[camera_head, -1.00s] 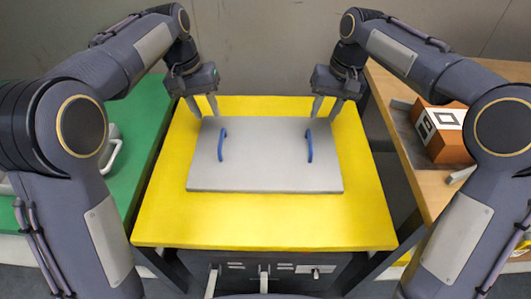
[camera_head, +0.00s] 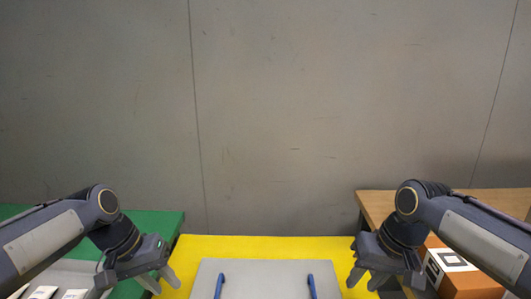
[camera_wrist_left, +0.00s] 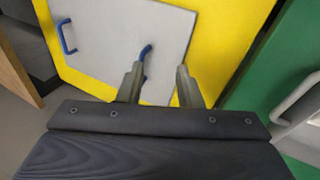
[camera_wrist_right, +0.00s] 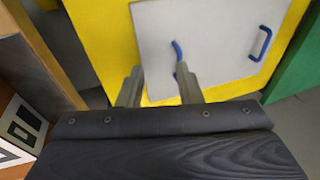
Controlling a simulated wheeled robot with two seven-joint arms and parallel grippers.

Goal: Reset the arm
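My left gripper (camera_head: 163,282) is at the lower left of the head view, above the left edge of the yellow table. Its fingers are apart with nothing between them, as the left wrist view (camera_wrist_left: 158,85) shows. My right gripper (camera_head: 365,279) is at the lower right of the head view, above the table's right edge. Its fingers are also apart and empty in the right wrist view (camera_wrist_right: 160,88). Both grippers are clear of the grey board (camera_head: 265,274) with two blue handles, which lies on the yellow table (camera_head: 270,244).
A green table (camera_head: 160,222) is on the left, with a grey tray (camera_head: 70,272) holding white items. A wooden table (camera_head: 380,204) on the right bears an orange-brown box (camera_head: 470,284) with a black-and-white marker. A bare grey wall (camera_head: 300,110) stands behind.

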